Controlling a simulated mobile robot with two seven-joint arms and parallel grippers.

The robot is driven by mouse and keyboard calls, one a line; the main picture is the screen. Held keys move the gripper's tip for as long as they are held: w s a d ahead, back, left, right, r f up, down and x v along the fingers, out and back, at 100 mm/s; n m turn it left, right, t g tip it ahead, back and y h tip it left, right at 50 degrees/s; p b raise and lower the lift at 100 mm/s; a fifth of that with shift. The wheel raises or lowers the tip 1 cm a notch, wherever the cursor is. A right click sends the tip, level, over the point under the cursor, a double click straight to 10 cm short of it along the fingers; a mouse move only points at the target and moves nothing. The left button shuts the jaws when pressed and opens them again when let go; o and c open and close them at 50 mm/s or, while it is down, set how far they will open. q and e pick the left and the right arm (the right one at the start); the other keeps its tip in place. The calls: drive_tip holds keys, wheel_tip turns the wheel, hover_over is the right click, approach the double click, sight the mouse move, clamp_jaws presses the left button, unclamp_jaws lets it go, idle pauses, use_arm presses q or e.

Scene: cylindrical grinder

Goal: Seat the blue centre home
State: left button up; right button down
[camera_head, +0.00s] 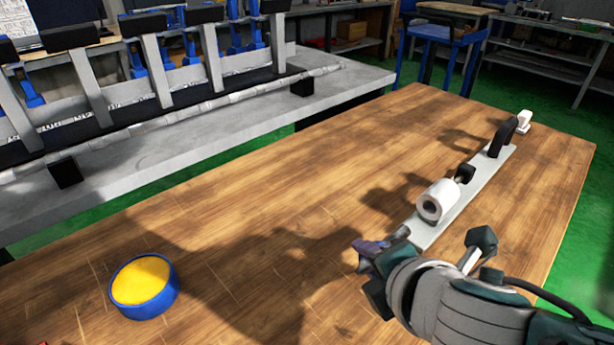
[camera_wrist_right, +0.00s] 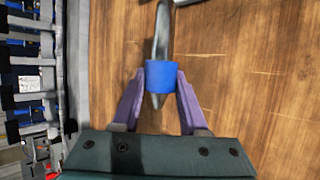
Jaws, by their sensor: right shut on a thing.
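The blue centre (camera_wrist_right: 160,75) shows in the right wrist view as a blue block between the purple fingers of my right gripper (camera_wrist_right: 161,83). The fingers touch it on both sides. A grey tapered piece runs past it above and below; I cannot tell whether it belongs to the centre. In the head view my right gripper (camera_head: 371,249) is low over the table, beside the near end of the grinder's pale base (camera_head: 433,232). The blue there is small and mostly hidden by the gripper. My left gripper is not in view.
The base carries a white cylinder (camera_head: 437,200), a black upright part (camera_head: 502,138) and a white block (camera_head: 524,119) at the far end. A blue round dish with a yellow inside (camera_head: 143,282) stands at the left. The middle of the wooden table (camera_head: 300,190) is clear.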

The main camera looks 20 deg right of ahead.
sight(408, 230)
drive_tip(key=shift+w+d+r, duration=0.1)
drive_tip(key=shift+w+d, duration=0.25)
drive_tip(key=shift+d, duration=0.55)
drive_tip(key=shift+w+d+f, duration=0.1)
drive_tip(key=shift+w+d, duration=0.3)
drive_tip(key=shift+d, duration=0.5)
drive_tip(key=shift+w+d+r, duration=0.1)
drive_tip(key=shift+w+d, duration=0.25)
drive_tip(key=shift+d, duration=0.55)
drive_tip(key=shift+p, duration=0.5)
drive_tip(key=shift+w+d, duration=0.1)
drive_tip(key=shift+d, duration=0.1)
drive_tip(key=shift+w+d, duration=0.25)
drive_tip(key=shift+d, duration=0.3)
drive_tip(key=shift+w+d, duration=0.2)
drive_tip(key=shift+d, duration=0.3)
drive_tip(key=shift+w+d, duration=0.35)
drive_tip(key=shift+d, duration=0.5)
drive_tip(key=shift+d, duration=0.1)
drive_tip(key=shift+w+d, duration=0.1)
drive_tip(key=shift+d, duration=0.05)
drive_tip(key=shift+w+d+b, duration=0.2)
drive_tip(key=shift+d, duration=0.3)
drive_tip(key=shift+w+d+b, duration=0.2)
drive_tip(key=shift+d, duration=0.3)
